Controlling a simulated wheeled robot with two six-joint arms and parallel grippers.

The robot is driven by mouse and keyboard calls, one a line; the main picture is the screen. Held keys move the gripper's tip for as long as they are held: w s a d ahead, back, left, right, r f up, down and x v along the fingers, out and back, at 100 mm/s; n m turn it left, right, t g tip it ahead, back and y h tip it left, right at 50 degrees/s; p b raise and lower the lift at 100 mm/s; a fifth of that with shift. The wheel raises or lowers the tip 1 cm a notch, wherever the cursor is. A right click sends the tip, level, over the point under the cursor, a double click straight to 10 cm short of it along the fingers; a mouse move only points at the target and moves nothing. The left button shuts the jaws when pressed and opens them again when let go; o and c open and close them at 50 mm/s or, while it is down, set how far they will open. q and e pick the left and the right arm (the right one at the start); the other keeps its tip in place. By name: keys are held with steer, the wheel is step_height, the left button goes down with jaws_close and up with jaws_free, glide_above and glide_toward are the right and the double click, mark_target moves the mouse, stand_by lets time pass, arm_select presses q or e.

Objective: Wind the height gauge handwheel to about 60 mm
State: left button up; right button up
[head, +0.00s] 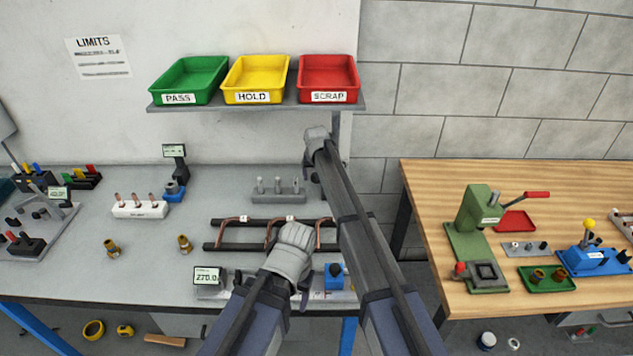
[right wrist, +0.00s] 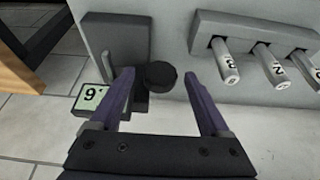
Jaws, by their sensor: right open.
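In the right wrist view a grey upright block (right wrist: 118,40) with a green readout (right wrist: 90,97) looks like the height gauge. A "9" shows on the readout; the rest is hidden behind my jaw. A round black knob (right wrist: 161,75), apparently the handwheel, faces my right gripper (right wrist: 155,82). The gripper is open, its jaws on either side of the knob with gaps visible. In the head view my right arm hides the gauge. My left gripper (head: 290,255) is over the bench front, beside the dark rails; its jaws do not show clearly.
A rack of numbered pins (head: 279,194) stands beside the gauge and also shows in the right wrist view (right wrist: 255,35). Dark rails with copper tubes (head: 235,232) lie in front. A 270.0 readout (head: 207,275) stands at the front. The bench's left middle has free room.

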jaws_close()
stand_by(0.8)
